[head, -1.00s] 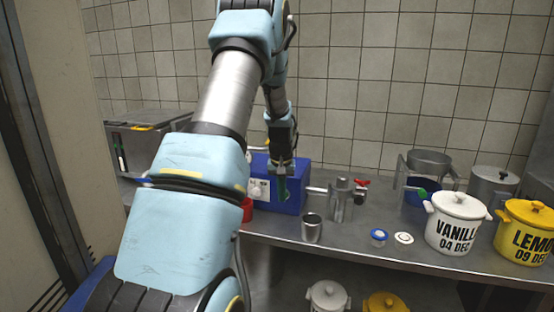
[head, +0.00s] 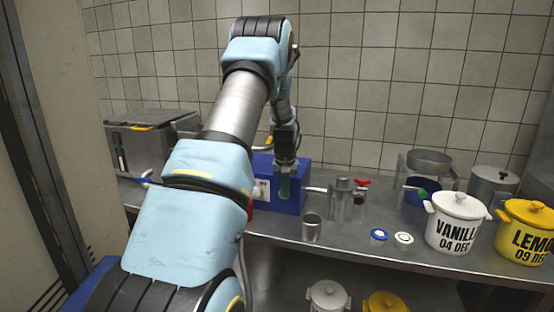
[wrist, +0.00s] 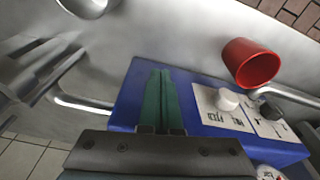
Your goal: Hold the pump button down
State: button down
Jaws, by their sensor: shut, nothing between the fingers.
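The pump is a blue box (head: 293,201) on the steel counter. Its front carries a white label panel (head: 262,188), also visible in the wrist view, with a white round knob (wrist: 227,99) and a small black knob (wrist: 270,110) on it. I take the white knob to be the button, though no wording confirms this. My gripper (head: 284,188) points down at the blue box with its green fingers shut and empty. In the wrist view the fingers (wrist: 158,98) overlap the blue box, left of the white knob and apart from it in the picture. Any contact with the box cannot be told.
A red cup (wrist: 250,62) stands near the panel. A metal cup (head: 311,226) and a steel dispenser with a red handle (head: 361,182) stand right of the box. White vanilla (head: 458,222) and yellow lemon (head: 528,232) pots stand further right. A steel container (head: 150,142) stands left.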

dwell(0.4)
jog(key=shift+s+a, duration=0.25)
jog(key=shift+s, duration=0.5)
jog(key=shift+s+a, duration=0.2)
jog(key=shift+s, duration=0.6)
jog(key=shift+s+a, duration=0.25)
jog(key=shift+s, duration=0.5)
jog(key=s+a+r, duration=0.2)
jog(key=s+r, duration=0.1)
jog(key=s, duration=0.6)
jog(key=s+a+r, duration=0.3)
jog(key=s, duration=0.6)
jog(key=s+a+r, duration=0.2)
jog(key=s+r, duration=0.1)
jog(key=s, duration=0.7)
jog(key=shift+a+r, duration=0.25)
jog(key=shift+r, duration=0.15)
